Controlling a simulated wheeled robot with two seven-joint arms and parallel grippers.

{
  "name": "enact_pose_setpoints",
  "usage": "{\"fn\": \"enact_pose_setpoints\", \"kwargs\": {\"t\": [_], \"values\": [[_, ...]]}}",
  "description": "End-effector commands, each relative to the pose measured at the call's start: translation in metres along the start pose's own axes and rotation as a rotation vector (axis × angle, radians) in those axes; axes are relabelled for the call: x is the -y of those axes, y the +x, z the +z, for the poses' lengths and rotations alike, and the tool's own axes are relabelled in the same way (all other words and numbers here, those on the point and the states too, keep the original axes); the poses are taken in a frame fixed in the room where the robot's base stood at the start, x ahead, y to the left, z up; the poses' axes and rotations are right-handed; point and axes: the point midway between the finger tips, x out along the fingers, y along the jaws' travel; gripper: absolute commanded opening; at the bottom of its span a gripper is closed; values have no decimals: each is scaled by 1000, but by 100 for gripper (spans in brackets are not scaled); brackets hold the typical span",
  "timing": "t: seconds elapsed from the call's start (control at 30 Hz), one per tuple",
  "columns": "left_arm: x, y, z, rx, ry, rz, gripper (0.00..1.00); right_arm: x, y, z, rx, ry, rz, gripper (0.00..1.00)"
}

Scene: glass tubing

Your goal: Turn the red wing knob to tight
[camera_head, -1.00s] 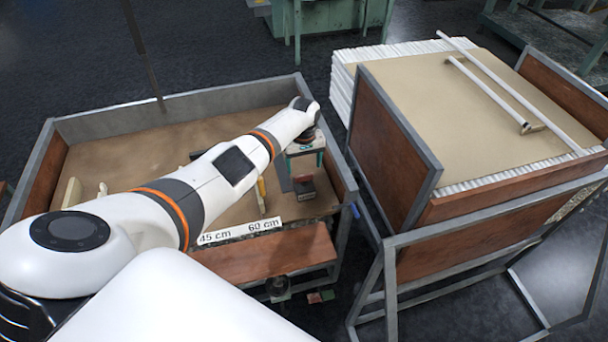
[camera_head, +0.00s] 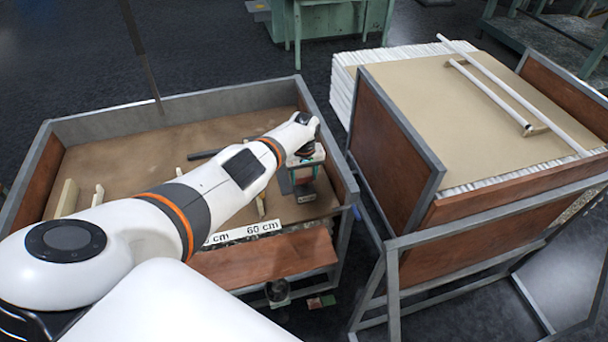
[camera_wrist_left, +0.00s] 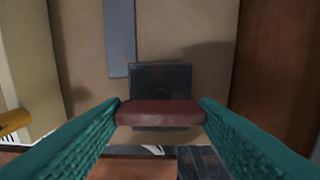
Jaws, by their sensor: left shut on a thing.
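The red wing knob (camera_wrist_left: 158,112) sits in front of a dark block (camera_wrist_left: 160,80) in the left wrist view. My left gripper (camera_wrist_left: 160,110) has its teal fingers one on each side of the knob, shut on its two ends. In the head view my left gripper (camera_head: 303,172) is at the block, near the right end of the tray-like bench. There the hand and fingers hide much of the knob, and its turn angle is hard to tell. My right gripper is out of view.
The wooden bench (camera_head: 130,140) has a raised grey rim. A white length scale (camera_head: 245,232) runs along its front. A separate cart (camera_head: 400,170) to the right carries glass tubes (camera_head: 490,95). A yellow piece (camera_wrist_left: 14,121) stands at the left in the wrist view.

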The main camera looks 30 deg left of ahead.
Motion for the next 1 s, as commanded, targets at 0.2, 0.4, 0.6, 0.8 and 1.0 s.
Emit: {"fn": "enact_pose_setpoints", "kwargs": {"t": [0.2,0.4,0.6,0.8,1.0], "values": [[0,0,0,0,23,0,32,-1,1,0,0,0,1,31],[0,1,0,-1,113,-1,32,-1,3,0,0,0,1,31],[0,2,-1,-2,271,-1,32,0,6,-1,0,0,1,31],[0,1,0,-1,461,-1,32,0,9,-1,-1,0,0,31],[0,2,-1,-2,651,-1,32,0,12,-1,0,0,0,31]]}}
